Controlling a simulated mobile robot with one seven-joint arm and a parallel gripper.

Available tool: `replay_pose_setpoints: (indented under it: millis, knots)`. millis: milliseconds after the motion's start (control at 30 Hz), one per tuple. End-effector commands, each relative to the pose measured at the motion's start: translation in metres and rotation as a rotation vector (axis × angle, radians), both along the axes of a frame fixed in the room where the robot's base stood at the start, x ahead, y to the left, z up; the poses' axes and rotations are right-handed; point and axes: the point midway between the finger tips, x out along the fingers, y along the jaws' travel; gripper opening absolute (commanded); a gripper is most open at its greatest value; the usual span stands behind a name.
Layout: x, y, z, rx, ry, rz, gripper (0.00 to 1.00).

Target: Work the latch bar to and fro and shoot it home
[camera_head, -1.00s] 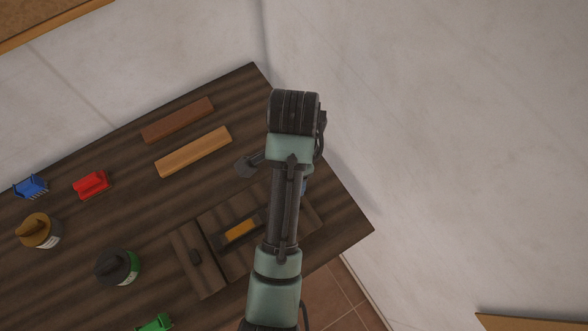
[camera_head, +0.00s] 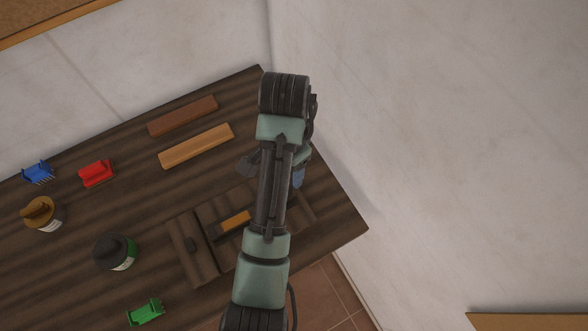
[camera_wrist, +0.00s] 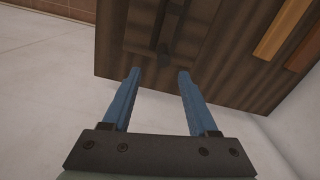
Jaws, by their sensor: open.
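The dark wooden latch fixture (camera_head: 190,256) lies on the table near its front right edge, partly hidden under my arm in the head view. It has a panel with an orange piece (camera_head: 236,221) in a dark slot and a separate plank with a small dark knob. In the wrist view, a dark bar-like part (camera_wrist: 168,32) stands out from the wood ahead of the fingers; I cannot tell for sure that it is the latch bar. My gripper (camera_wrist: 157,72) is open, its two blue fingers apart with nothing between them. In the head view my arm hides most of it.
On the table (camera_head: 80,235) lie a brown block (camera_head: 182,116) and an orange-brown block (camera_head: 196,146). A pale wall (camera_head: 440,150) stands close behind and right.

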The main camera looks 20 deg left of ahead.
Motion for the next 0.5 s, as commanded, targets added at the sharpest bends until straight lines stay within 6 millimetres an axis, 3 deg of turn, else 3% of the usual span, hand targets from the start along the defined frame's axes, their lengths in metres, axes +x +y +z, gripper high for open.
replay_pose_setpoints:
  millis: [333,500]
  knots:
    - [-0.001,0.000,-0.038,-0.003,0.006,0.007,0.59]
    - [-0.001,0.001,-0.074,-0.003,0.006,0.007,0.59]
